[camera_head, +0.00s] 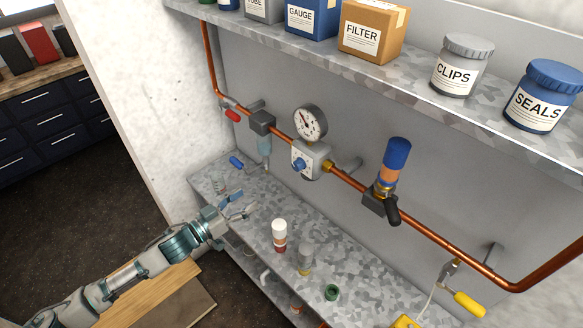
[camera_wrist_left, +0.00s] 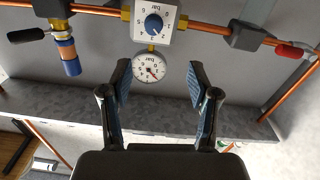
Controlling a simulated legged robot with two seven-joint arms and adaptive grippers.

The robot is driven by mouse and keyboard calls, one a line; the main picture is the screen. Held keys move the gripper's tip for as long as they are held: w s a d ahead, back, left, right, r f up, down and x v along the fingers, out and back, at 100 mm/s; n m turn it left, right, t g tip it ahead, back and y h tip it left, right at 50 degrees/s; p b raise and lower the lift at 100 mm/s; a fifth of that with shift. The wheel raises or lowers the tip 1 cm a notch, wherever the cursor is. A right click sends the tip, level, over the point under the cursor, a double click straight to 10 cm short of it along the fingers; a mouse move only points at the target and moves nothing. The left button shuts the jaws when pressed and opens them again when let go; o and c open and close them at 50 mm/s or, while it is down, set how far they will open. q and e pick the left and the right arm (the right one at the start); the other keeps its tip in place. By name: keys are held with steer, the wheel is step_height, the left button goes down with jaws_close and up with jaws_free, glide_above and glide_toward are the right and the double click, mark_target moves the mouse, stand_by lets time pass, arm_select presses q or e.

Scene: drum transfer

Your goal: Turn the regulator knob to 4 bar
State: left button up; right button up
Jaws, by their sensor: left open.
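The regulator is a pale square block on the copper pipe, with a round blue knob (camera_head: 299,165) on its front face. In the left wrist view the knob (camera_wrist_left: 153,22) sits on a white dial with numbers, seen upside down; its exact setting is too small to read. A round white pressure gauge (camera_head: 310,123) stands on the regulator and also shows in the left wrist view (camera_wrist_left: 150,68); its needle reading is unclear. My left gripper (camera_head: 244,204) is open and empty, to the lower left of the knob and apart from it. My right gripper is not in view.
A copper pipe (camera_head: 435,231) runs along the wall, carrying a blue-topped fitting (camera_head: 397,158) and a yellow-handled valve (camera_head: 469,304). A white-capped bottle (camera_head: 280,235) and other small items stand on the lower shelf (camera_head: 380,293). The upper shelf holds boxes and jars, including SEALS (camera_head: 543,98).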

arm_select(q)
steer(key=p, duration=0.1)
glide_toward(295, 169)
steer(key=x, duration=0.7)
steer(key=shift+w+r, duration=0.1)
steer(key=shift+w, duration=0.05)
steer(key=shift+p+x, duration=0.3)
steer(key=shift+x, duration=0.75)
steer(key=shift+d, duration=0.25)
steer(key=c, duration=1.2)
steer(key=shift+o, duration=0.2)
steer(key=shift+a, duration=0.2)
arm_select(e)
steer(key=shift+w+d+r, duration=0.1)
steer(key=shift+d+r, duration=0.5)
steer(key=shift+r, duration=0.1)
